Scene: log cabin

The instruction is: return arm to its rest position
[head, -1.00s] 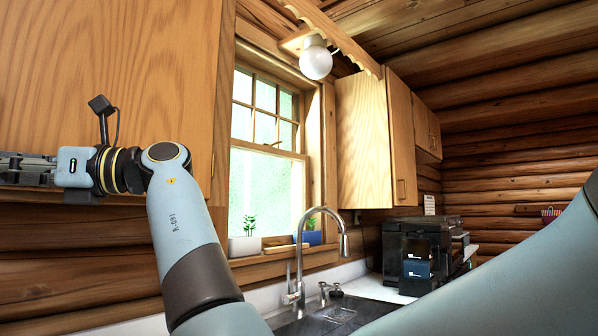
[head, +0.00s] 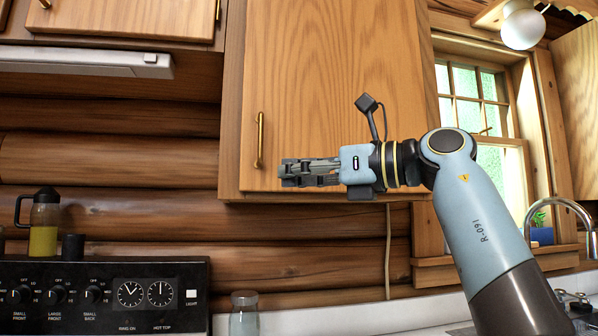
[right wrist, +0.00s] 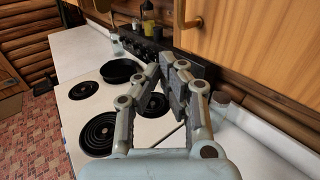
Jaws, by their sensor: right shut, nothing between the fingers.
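My right gripper (head: 284,173) shows in the middle of the head view, its arm coming up from the lower right. It points left, in front of the lower part of a wooden cabinet door. Its fingers are together and hold nothing. In the right wrist view the fingers (right wrist: 174,72) are closed above the white stove top, with nothing between them. My left gripper does not show in either view.
A wooden wall cabinet (head: 335,75) stands behind my right gripper. The stove's control panel (head: 104,295) is at the lower left, with a jug (head: 43,222) above it. A glass jar (head: 244,312) stands on the counter. A pan (right wrist: 122,72) sits on the stove.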

